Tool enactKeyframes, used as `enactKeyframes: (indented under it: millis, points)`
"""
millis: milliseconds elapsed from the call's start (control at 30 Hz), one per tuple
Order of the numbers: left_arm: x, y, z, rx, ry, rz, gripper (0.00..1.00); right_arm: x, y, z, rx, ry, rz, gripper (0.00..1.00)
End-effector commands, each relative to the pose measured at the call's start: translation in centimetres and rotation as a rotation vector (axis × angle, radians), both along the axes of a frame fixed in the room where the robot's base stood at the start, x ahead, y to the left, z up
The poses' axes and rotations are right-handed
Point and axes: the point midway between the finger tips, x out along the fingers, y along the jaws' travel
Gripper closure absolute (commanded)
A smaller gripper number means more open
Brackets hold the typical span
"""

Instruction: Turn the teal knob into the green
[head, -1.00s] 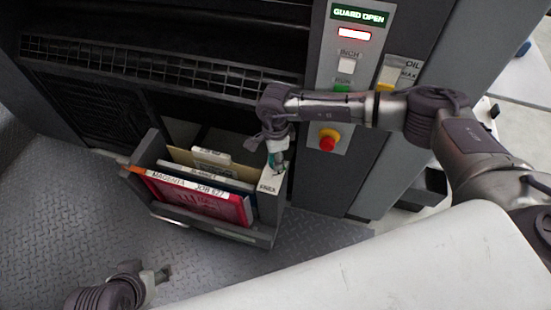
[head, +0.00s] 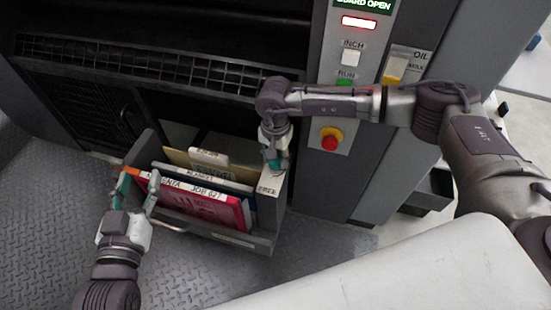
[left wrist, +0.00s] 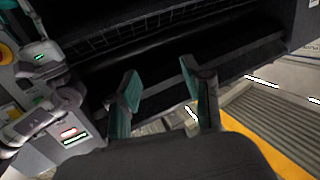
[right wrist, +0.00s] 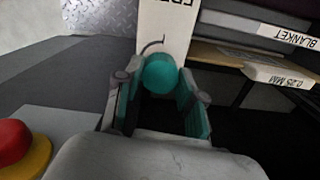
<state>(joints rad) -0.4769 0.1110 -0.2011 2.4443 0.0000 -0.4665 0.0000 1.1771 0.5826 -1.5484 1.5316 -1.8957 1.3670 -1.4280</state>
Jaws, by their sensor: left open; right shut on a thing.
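The teal knob (right wrist: 160,73) is round and sits on a pale plate (right wrist: 166,25) lettered FREE, with a thin dark curved mark beside the knob. My right gripper (right wrist: 158,92) is shut on the knob, one finger on each side. In the head view my right gripper (head: 275,163) reaches down to the right end of the open bin, and its fingers hide the knob. No green zone shows clearly around the knob. My left gripper (head: 138,182) is open and empty in front of the bin's left end; it also shows in the left wrist view (left wrist: 165,95).
The bin (head: 262,240) holds a red folder labelled MAGENTA (head: 205,208) and several other upright packs. A panel carries a red emergency button (head: 330,141), switches and a GUARD OPEN display (head: 364,5). A white surface (head: 400,275) fills the lower right.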

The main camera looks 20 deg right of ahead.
Motion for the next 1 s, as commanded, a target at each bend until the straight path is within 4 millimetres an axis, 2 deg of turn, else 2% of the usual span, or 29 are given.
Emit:
enactKeyframes:
  millis: [300,800,833,933,1000]
  points:
    - [0.2,-0.4,2.2,-0.032,-0.125,-0.007,0.51,0.1,0.0,0.0,0.001,-0.002,0.100,0.96]
    - [0.2,-0.4,2.6,-0.036,-0.143,-0.008,0.51,0.1,0.0,0.1,0.001,-0.002,0.114,0.96]
    - [0.2,-0.4,2.6,-0.036,-0.143,-0.008,0.51,0.1,0.0,0.1,0.001,-0.002,0.114,0.56]
    - [0.2,-0.4,2.6,-0.036,-0.144,-0.009,0.51,0.1,0.0,0.1,0.001,-0.002,0.114,0.40]
    - [0.2,-0.4,2.6,-0.037,-0.144,-0.008,0.51,0.1,0.0,0.1,0.000,-0.001,0.114,0.36]
